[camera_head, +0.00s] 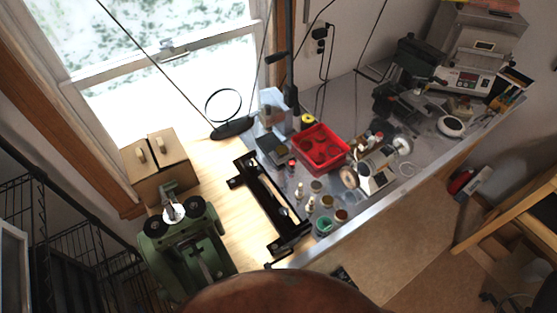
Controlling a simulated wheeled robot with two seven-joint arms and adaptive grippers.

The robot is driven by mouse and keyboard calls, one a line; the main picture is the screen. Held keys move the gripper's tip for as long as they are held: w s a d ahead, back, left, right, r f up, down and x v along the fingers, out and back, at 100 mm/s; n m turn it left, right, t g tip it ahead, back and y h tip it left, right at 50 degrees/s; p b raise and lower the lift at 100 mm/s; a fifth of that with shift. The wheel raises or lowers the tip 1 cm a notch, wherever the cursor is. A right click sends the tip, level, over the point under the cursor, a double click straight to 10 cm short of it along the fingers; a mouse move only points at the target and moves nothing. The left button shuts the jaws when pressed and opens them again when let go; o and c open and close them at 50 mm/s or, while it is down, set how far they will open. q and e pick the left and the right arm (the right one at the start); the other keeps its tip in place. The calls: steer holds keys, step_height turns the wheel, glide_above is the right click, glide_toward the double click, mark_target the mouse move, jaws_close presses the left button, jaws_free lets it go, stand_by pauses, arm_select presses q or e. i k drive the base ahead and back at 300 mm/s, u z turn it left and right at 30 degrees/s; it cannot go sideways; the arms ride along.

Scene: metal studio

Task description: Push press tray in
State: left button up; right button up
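I cannot make out a press tray with certainty in the head view. A green machine (190,245) with two round dark-topped columns stands at the lower left, and its lower part is cut off by the frame. A long black frame (268,205) lies on the wooden bench top. A dark machine (410,75) stands at the back right beside a grey box-shaped machine with a control panel (466,80). Neither of my grippers can be made out in this view.
A red tray (320,149) and several small jars (324,225) crowd the metal-edged bench. Two wooden boxes (155,165) sit behind the green machine. A brown rounded surface (280,296) fills the bottom middle. The floor (405,222) right of the bench is mostly clear.

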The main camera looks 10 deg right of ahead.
mark_target(285, 157)
steer(key=u, duration=1)
steer(key=k, duration=0.6)
steer(key=z, duration=0.4)
